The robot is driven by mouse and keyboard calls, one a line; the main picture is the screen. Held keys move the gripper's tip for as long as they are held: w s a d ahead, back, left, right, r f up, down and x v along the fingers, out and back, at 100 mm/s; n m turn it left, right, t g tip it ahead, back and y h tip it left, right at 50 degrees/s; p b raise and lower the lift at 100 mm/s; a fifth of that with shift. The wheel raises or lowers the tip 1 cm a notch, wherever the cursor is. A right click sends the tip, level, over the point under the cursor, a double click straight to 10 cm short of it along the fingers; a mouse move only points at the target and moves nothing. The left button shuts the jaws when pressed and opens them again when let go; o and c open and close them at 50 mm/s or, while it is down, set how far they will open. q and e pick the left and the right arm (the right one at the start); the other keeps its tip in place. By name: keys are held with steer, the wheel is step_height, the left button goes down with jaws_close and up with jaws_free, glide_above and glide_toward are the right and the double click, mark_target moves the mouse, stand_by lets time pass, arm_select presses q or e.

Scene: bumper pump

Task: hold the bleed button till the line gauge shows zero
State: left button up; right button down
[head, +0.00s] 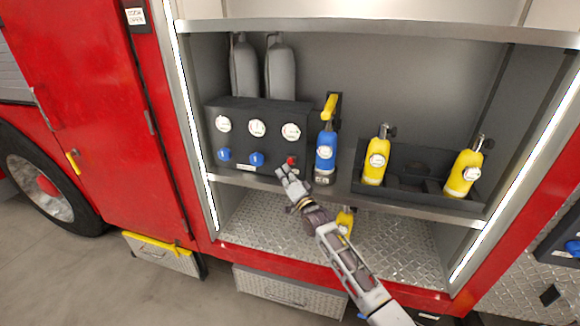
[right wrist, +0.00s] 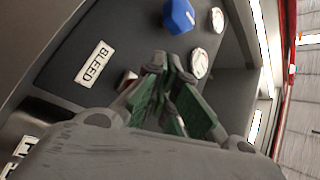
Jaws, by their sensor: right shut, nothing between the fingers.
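A black panel (head: 240,110) on the compartment shelf carries three round white gauges: left (head: 223,124), middle (head: 257,128) and right (head: 291,131). Their readings and labels are too small to read, so I cannot tell which is the line gauge. The red bleed button (head: 291,159) is below the right gauge. My left gripper is not in view.
Two blue knobs (head: 224,154) (head: 257,159) sit left of the button. A blue bottle (head: 325,152) stands close right of the panel. Yellow bottles (head: 376,160) (head: 463,172) stand in a black tray (head: 420,155). Another yellow bottle (head: 345,221) is below the shelf.

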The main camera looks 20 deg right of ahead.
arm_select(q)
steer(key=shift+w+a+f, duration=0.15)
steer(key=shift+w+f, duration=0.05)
arm_select(e)
steer(key=shift+w+d, duration=0.3)
steer(key=shift+w, duration=0.1)
stand_by(0.5)
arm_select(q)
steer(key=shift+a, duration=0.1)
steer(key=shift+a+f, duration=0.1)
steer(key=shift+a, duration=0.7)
arm_select(e)
steer(key=shift+w+d, duration=0.1)
steer(key=shift+w, duration=0.05)
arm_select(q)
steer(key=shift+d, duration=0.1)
arm_select(e)
steer(key=shift+w, duration=0.1)
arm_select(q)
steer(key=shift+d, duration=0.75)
arm_select(e)
steer(key=shift+w+d, duration=0.1)
